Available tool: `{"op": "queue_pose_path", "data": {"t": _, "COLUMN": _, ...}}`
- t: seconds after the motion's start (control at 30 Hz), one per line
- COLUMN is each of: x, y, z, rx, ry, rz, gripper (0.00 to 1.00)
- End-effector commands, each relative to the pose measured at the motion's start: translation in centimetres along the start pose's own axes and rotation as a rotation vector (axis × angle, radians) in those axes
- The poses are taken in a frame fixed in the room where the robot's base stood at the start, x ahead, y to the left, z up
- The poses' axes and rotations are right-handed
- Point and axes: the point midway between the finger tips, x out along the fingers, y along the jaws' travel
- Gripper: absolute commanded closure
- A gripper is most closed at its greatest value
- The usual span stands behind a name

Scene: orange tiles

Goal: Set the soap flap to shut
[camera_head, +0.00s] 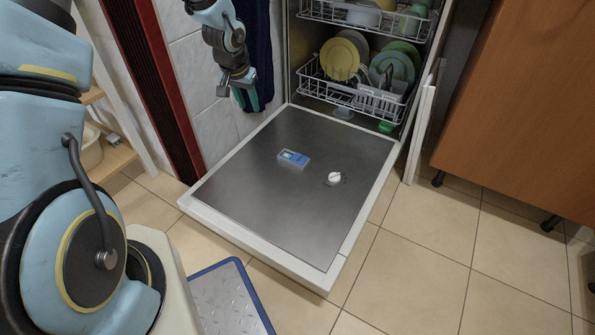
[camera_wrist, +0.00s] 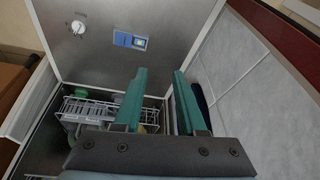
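The dishwasher door (camera_head: 255,200) is folded down flat, its grey inner face up. The blue soap dispenser with its flap (camera_head: 293,159) sits near the middle of that face. It also shows in the wrist view (camera_wrist: 130,41), with a pale compartment holding a small yellowish patch visible at one end; the flap looks open, though it is small. My gripper (camera_head: 246,100) hangs to the left of the dishwasher opening, apart from the dispenser. In the wrist view its two green fingers (camera_wrist: 159,73) are spread, with nothing between them.
A white round knob (camera_head: 334,177) is beside the dispenser. A lower rack (camera_head: 352,92) with plates and an upper rack (camera_head: 370,18) are inside the dishwasher. A dark blue cloth (camera_head: 258,45) hangs behind my gripper. A brown cabinet (camera_head: 515,100) stands at right.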

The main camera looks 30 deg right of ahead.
Motion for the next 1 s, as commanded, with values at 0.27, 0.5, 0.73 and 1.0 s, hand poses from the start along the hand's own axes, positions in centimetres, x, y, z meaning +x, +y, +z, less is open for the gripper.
{"op": "queue_pose_path", "data": {"t": 0.27, "x": 14.4, "y": 7.9, "z": -1.3, "rx": 0.136, "ry": 0.059, "rz": 0.084, "gripper": 0.60}}
{"op": "queue_pose_path", "data": {"t": 0.5, "x": 17.7, "y": 10.5, "z": -1.8, "rx": 0.175, "ry": 0.080, "rz": 0.112, "gripper": 0.60}}
{"op": "queue_pose_path", "data": {"t": 0.73, "x": 20.5, "y": 10.8, "z": -1.9, "rx": 0.176, "ry": 0.079, "rz": 0.113, "gripper": 0.60}}
{"op": "queue_pose_path", "data": {"t": 1.0, "x": 25.5, "y": 11.4, "z": -2.2, "rx": 0.174, "ry": 0.080, "rz": 0.113, "gripper": 0.60}}
